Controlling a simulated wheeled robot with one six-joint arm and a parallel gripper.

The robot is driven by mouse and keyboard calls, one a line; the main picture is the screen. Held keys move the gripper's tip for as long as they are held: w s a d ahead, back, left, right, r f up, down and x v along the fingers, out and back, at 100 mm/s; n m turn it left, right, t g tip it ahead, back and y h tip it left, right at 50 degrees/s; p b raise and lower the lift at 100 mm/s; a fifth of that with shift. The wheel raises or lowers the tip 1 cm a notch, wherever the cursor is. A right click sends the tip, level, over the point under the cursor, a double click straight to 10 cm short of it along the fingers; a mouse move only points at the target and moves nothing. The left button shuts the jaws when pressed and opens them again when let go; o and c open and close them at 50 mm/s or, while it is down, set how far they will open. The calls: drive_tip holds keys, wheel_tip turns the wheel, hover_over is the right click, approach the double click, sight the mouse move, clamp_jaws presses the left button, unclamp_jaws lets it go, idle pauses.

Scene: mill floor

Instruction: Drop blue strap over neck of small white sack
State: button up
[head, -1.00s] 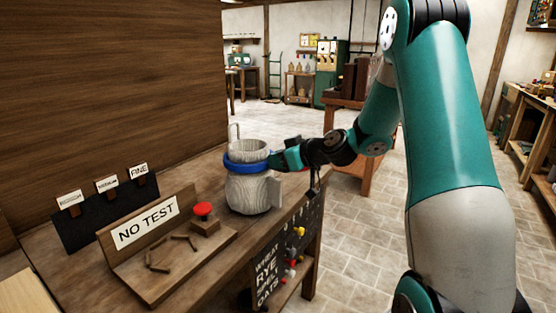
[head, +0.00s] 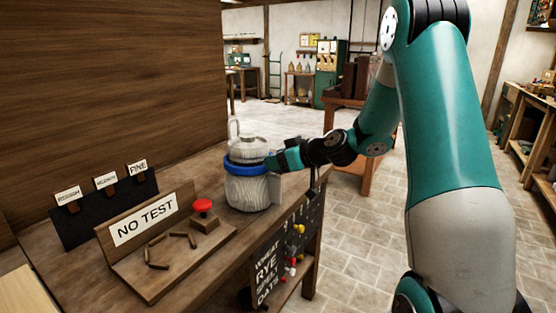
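The small white sack (head: 247,193) stands upright on the wooden bench, with a pale wire-like loop at its top. The blue strap (head: 246,168) is around the sack's neck, just above the wide body. The pale neck (head: 248,148) shows above the strap; the strap's far side is hidden behind it.
A NO TEST board (head: 143,220) and a red button (head: 203,205) stand on the bench (head: 215,262) left of the sack. Small signs (head: 103,182) stand behind. A chalkboard with grain names (head: 285,262) hangs on the bench's front. Tiled floor (head: 365,225) is clear at right.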

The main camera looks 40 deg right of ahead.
drive_tip(key=b+v, duration=0.1)
drive_tip(key=v, duration=1.6)
drive_tip(key=shift+s+b, duration=0.2)
drive_tip(key=shift+b, duration=0.15)
drive_tip(key=shift+r, duration=0.1)
drive_tip(key=s+a+r+n+g+y+p, duration=0.1)
drive_tip(key=a+g+y+p, duration=0.2)
drive_tip(key=a, duration=0.8)
drive_tip(key=s+a+r+n+g+p, duration=0.1)
drive_tip(key=a+r+n+g+p, duration=0.3)
drive_tip(key=a, duration=0.7)
drive_tip(key=s+a+m+g+h+p, duration=0.1)
drive_tip(key=s+a+g+h+p, duration=0.2)
drive_tip(key=s+a, duration=0.8)
drive_tip(key=s+r+g, duration=0.1)
drive_tip(key=s+g, duration=0.1)
drive_tip(key=shift+s+m+g, duration=0.3)
drive_tip(key=shift+s+g, duration=0.1)
